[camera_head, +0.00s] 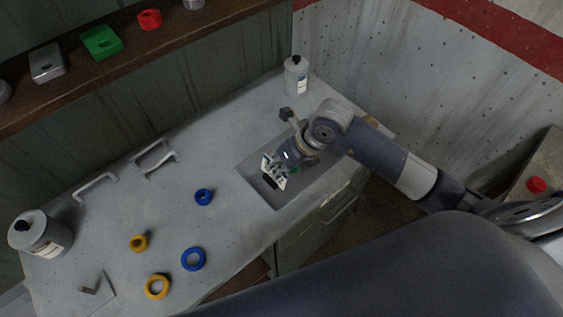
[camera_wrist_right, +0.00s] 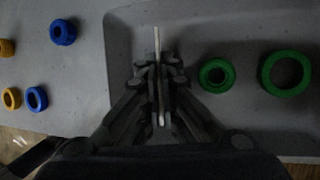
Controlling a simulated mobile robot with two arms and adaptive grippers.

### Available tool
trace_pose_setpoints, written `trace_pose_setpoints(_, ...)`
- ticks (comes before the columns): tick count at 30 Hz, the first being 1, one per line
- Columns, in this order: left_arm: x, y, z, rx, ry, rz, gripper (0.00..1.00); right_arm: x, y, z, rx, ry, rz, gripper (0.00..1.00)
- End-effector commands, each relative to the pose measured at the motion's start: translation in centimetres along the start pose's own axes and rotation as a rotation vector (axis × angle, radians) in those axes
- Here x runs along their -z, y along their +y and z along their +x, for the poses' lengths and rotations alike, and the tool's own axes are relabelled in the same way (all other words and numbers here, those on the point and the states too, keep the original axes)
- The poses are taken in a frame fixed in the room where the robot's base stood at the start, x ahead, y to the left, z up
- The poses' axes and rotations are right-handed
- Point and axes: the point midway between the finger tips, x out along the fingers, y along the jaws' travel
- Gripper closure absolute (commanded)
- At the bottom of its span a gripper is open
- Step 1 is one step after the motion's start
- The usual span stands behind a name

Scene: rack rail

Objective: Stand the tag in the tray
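The tray appears to be the grey rectangular recess (camera_head: 259,192) sunk into the worktop; its rim also shows in the right wrist view (camera_wrist_right: 117,60). My right gripper (camera_head: 273,173) is over this recess, pointing down. In the right wrist view, its fingers (camera_wrist_right: 158,75) are closed on both sides of a thin white tag (camera_wrist_right: 157,43), seen edge-on. In the head view the white tag (camera_head: 282,184) shows in part around the dark fingers. I cannot tell whether its lower edge touches the recess floor. My left gripper is not in view.
Two green rings, one small (camera_wrist_right: 216,76) and one large (camera_wrist_right: 287,74), lie right of the fingers. Blue (camera_head: 193,259) and yellow (camera_head: 157,287) rings lie on the worktop. A bottle (camera_head: 296,76) stands at the back, a canister (camera_head: 40,235) at the left.

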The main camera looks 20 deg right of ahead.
Motion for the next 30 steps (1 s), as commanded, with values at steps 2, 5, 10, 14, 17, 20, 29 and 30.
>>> trace_pose_setpoints(2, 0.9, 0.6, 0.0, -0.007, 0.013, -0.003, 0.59, 0.2, -0.2, 0.1, 0.004, 0.007, 0.002, 1.0)
trace_pose_setpoints(5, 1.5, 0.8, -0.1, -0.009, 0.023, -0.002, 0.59, 0.2, -0.2, 0.1, 0.004, 0.008, 0.002, 0.8)
trace_pose_setpoints(10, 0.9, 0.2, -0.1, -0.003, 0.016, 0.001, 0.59, 0.2, -0.2, 0.1, 0.004, 0.006, 0.001, 0.75)
trace_pose_setpoints(14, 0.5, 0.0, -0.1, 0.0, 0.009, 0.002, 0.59, 0.2, -0.2, 0.1, 0.004, 0.006, 0.001, 0.75)
trace_pose_setpoints(17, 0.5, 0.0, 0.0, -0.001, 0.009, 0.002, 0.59, 0.1, -0.2, -0.1, 0.004, 0.005, 0.001, 0.75)
trace_pose_setpoints(20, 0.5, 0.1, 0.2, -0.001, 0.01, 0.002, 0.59, 0.0, -0.3, -1.1, 0.005, 0.001, 0.001, 0.75)
trace_pose_setpoints(29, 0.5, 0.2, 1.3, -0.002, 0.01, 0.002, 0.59, 0.0, -0.3, -7.1, 0.008, 0.001, -0.001, 0.75)
trace_pose_setpoints(30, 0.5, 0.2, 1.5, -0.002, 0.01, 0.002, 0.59, 0.0, -0.3, -7.9, 0.006, 0.0, -0.001, 0.75)
